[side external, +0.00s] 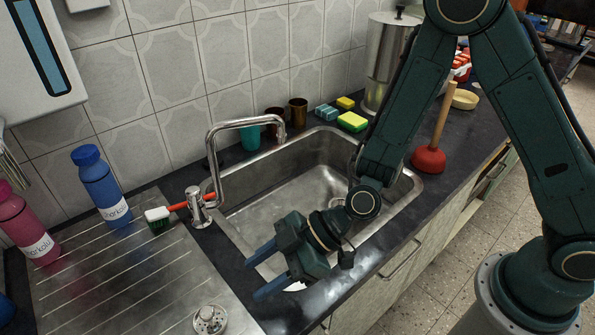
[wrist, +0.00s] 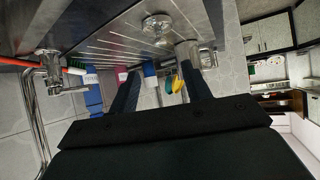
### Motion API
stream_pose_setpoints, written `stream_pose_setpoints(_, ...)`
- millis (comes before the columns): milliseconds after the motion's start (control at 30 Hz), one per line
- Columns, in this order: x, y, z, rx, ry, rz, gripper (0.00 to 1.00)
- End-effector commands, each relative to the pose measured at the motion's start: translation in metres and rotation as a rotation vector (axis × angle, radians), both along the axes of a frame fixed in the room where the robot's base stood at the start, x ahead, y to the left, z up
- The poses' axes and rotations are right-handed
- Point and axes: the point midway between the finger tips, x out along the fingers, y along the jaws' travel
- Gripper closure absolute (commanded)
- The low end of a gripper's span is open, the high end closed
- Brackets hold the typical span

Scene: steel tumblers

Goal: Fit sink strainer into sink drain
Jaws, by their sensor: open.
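The sink strainer (side external: 209,320) is a round, shiny metal piece with a knob. It lies on the ribbed draining board, at the bottom edge of the side view, and also shows at the top middle of the wrist view (wrist: 157,28). The steel sink basin (side external: 262,205) is to the right of the board. A small bright spot on its floor (side external: 337,201) may be the drain; I cannot tell clearly. My gripper (side external: 253,279) is open and empty, over the basin's near left edge. Its blue fingers point left toward the board, apart from the strainer.
A curved tap (side external: 212,150) rises at the basin's back left, beside a red-handled brush (side external: 158,216). A blue bottle (side external: 102,188) and pink bottle (side external: 27,226) stand behind the board. A plunger (side external: 430,157) and sponges (side external: 352,122) are right of the tap. The board's middle is clear.

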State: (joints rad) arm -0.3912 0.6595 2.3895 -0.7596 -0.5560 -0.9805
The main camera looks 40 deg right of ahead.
Motion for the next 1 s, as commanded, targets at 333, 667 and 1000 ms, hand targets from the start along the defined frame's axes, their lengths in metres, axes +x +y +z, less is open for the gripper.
stream_pose_setpoints(333,0.004,0.01,-0.007,0.0,-0.001,0.001,0.52)
stream_pose_setpoints(667,0.018,0.046,-0.034,0.0,0.0,0.003,0.52)
stream_pose_setpoints(1000,0.027,0.065,-0.049,0.0,0.0,0.0,0.52)
